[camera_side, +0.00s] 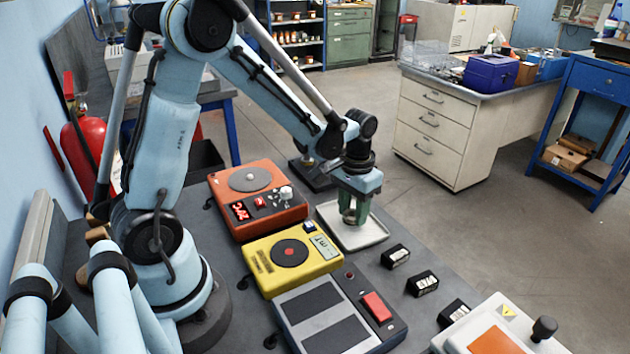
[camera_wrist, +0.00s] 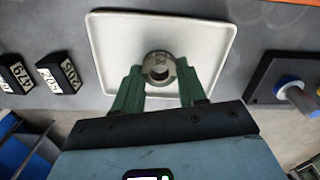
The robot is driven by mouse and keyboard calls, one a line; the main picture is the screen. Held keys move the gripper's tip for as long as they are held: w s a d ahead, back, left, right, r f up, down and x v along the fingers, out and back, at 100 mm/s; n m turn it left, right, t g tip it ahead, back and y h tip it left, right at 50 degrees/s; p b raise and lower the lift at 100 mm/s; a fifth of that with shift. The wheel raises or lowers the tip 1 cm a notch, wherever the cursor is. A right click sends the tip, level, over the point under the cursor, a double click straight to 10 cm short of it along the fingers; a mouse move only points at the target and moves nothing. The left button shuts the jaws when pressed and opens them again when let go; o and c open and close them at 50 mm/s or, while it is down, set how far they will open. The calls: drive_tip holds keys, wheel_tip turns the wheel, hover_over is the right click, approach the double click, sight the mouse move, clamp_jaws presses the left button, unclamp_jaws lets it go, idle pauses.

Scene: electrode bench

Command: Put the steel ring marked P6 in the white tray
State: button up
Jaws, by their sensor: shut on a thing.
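My gripper (camera_side: 354,208) is over the white tray (camera_side: 375,238), pointing down. In the wrist view, the green fingers of my gripper (camera_wrist: 160,78) stand either side of a steel ring (camera_wrist: 160,56) and are shut on it. The ring has a round hole and dark marks on its face, too small to read surely. The white tray (camera_wrist: 108,40) lies behind the ring there, with its bare floor around it. In the side view the steel ring (camera_side: 349,217) shows low between the fingers, within the tray's outline. I cannot tell whether it touches the tray floor.
An orange hotplate (camera_side: 280,212) and a yellow device (camera_side: 262,262) stand left of the tray. A grey device with a red switch (camera_side: 376,306) is nearer the front. Black labelled blocks (camera_side: 422,284) lie in a row in front of the tray. The tray is otherwise empty.

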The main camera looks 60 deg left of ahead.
drive_tip(key=shift+f, duration=0.3)
drive_tip(key=o, duration=1.1)
drive_tip(key=shift+f, duration=0.1)
wheel_tip(320, 180, up, 12)
drive_tip(key=s+d+r+m+t, duration=0.1)
drive_tip(key=s+d+m+t, duration=0.1)
drive_tip(key=s+d+t, duration=0.3)
drive_tip(key=shift+s+d+r+t, duration=0.2)
drive_tip(key=shift+s+t, duration=0.9)
drive_tip(key=shift+s, duration=0.55)
